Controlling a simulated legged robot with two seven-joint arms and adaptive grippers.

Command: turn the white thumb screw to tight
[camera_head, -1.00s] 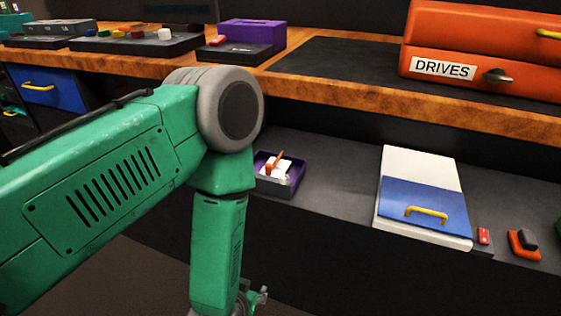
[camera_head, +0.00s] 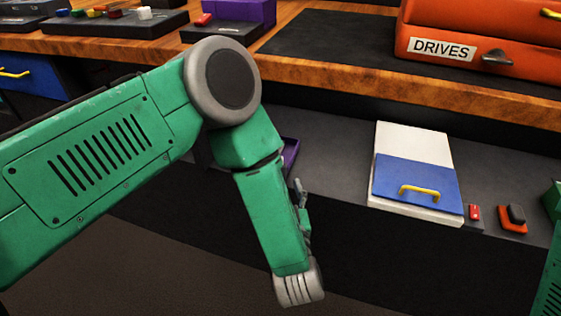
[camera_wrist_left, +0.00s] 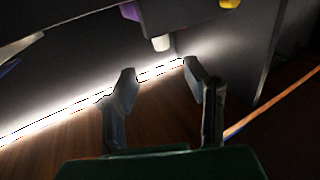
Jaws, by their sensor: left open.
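A small white knob (camera_wrist_left: 161,43), which looks like the thumb screw, sticks down from a dark body at the top middle of the left wrist view. I cannot tell how tight it is. I cannot make it out in the head view. My left gripper (camera_wrist_left: 159,72) is open and empty, its two fingers apart below the knob in that picture and not touching it. In the head view, part of my left gripper (camera_head: 301,195) shows beside the forearm; the rest is hidden. My right gripper is out of view.
A purple tray (camera_head: 291,153) is mostly hidden behind my left arm. A white-and-blue panel with a yellow handle (camera_head: 425,192), a red switch (camera_head: 474,212) and an orange drawer unit (camera_head: 480,35) lie to the right. A purple part (camera_wrist_left: 130,11) is near the knob.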

